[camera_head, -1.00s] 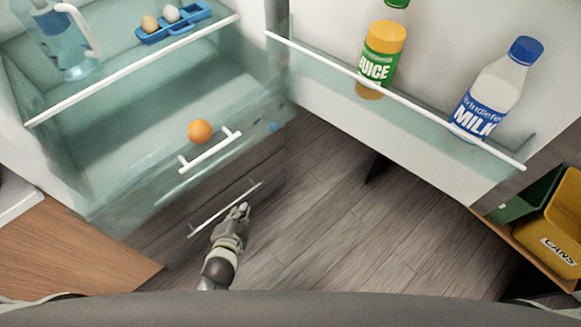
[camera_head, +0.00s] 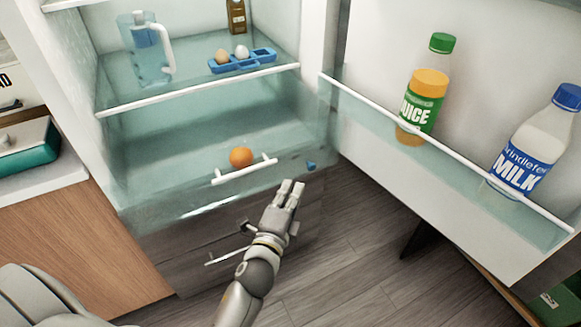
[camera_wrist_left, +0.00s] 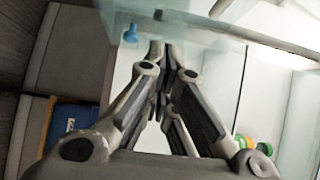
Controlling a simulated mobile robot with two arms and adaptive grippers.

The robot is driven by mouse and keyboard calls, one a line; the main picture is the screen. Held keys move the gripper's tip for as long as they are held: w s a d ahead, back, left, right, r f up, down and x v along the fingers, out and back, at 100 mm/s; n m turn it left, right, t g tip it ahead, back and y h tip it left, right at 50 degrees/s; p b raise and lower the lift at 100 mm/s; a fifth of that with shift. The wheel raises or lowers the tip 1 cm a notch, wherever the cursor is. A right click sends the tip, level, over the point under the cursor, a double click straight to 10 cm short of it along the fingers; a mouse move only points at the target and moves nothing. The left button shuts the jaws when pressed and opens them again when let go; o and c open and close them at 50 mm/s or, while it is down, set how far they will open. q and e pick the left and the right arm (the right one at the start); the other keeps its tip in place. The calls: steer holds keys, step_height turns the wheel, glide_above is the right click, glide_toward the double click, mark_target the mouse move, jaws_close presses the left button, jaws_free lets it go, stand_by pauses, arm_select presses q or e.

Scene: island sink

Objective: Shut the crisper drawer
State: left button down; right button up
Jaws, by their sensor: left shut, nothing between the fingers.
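The crisper drawer (camera_head: 180,205) is the clear, greenish bin low in the open fridge, with a white bar handle (camera_head: 245,171) on its front. An orange (camera_head: 240,157) shows just behind the handle. How far the drawer stands out is hard to tell. My left gripper (camera_head: 291,184) is shut and empty, in front of the drawer's right end, below and right of the handle. I cannot tell whether it touches the drawer. In the left wrist view the closed fingers (camera_wrist_left: 170,55) point toward clear panels. My right gripper is not in view.
A small blue piece (camera_head: 311,164) sits near the drawer's right end. A lower drawer with a bar handle (camera_head: 228,256) is beneath. The open fridge door, with juice (camera_head: 421,105) and milk (camera_head: 536,150), stands at the right. Bare floor (camera_head: 350,250) lies between.

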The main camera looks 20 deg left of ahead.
arm_select(q)
glide_toward(296, 155)
steer(key=w+d, duration=0.2)
steer(key=shift+w+a+r+p, duration=0.15)
steer(key=shift+w+a+p, duration=0.45)
steer(key=shift+w+a, duration=0.65)
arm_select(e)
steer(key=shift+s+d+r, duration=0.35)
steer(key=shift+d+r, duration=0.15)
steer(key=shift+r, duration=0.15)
